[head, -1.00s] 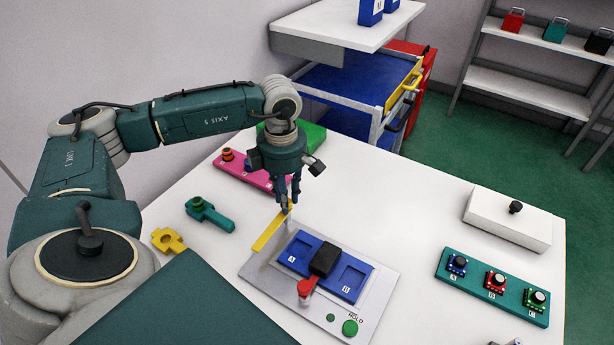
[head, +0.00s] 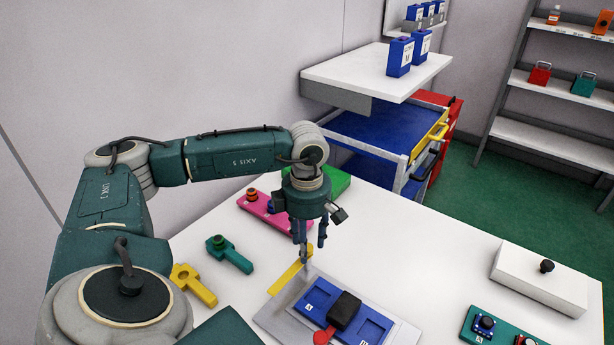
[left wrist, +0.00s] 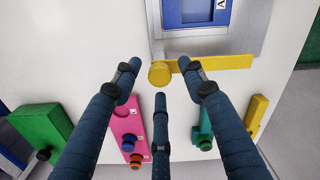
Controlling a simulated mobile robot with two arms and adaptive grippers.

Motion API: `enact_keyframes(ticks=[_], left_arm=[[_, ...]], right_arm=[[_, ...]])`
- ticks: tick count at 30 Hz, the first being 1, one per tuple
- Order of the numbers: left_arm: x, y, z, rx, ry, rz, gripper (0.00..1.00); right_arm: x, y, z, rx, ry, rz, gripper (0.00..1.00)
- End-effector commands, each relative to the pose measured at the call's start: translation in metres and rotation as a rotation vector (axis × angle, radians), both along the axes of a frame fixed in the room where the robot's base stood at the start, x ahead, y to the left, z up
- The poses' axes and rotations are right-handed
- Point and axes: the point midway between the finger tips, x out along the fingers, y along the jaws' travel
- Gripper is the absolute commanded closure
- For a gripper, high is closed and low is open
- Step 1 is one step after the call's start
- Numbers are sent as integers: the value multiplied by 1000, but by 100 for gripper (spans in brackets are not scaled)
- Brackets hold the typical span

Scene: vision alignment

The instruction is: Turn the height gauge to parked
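The yellow bar (head: 287,279), which I take for the height gauge, lies along the back edge of the grey fixture plate (head: 273,314). In the left wrist view it is a flat yellow arm (left wrist: 225,62) with a round yellow knob (left wrist: 159,74) at one end. My left gripper (head: 309,252) points down over the knob end. Its three fingers are spread apart in the left wrist view (left wrist: 158,82), with the knob between and just beyond the tips. Nothing is held. Whether a finger touches the knob is unclear. My right gripper is out of view.
The plate carries a blue two-pocket block (head: 372,327) with a black piece (head: 344,310). A teal tool (head: 232,257), a yellow tool (head: 194,285) and a pink board (head: 263,213) lie left. A white box (head: 540,278) stands right.

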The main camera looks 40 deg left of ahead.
Motion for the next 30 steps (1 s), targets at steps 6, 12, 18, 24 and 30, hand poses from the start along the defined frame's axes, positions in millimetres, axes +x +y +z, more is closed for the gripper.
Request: enact_keyframes(ticks=[6, 12, 18, 24, 30], left_arm=[[1, 0, 12, -1, -3, 0, 58], [1, 0, 52, 0, -5, 0, 58], [1, -1, 92, -2, -5, -1, 58], [0, 0, 115, 0, -1, -1, 58], [0, 0, 120, 0, 0, 0, 58]], right_arm=[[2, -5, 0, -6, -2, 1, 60], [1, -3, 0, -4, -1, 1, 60], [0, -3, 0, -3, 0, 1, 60], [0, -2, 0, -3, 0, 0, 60], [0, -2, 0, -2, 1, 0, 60]])
